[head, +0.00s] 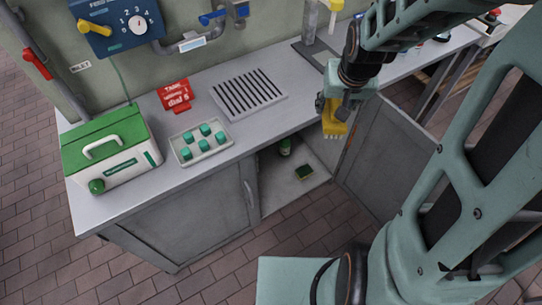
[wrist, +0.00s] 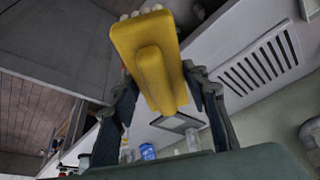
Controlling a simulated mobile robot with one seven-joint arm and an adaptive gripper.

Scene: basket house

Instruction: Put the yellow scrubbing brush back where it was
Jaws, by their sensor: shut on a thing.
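My gripper (head: 335,105) is shut on the yellow scrubbing brush (head: 334,124). It holds the brush in the air at the front of the counter, above the open cabinet, with the bristles pointing down in the head view. In the wrist view the yellow brush (wrist: 148,62) fills the middle, its raised handle between the two fingers of my gripper (wrist: 165,95). The deeper inside of the cabinet is hidden.
The grey counter (head: 215,160) carries a green-lidded white box (head: 110,150), a tray of green-capped pieces (head: 201,142), a red sign (head: 174,95) and a drain grid (head: 248,93). The right cabinet door (head: 380,150) stands open. The left door (head: 195,215) is shut.

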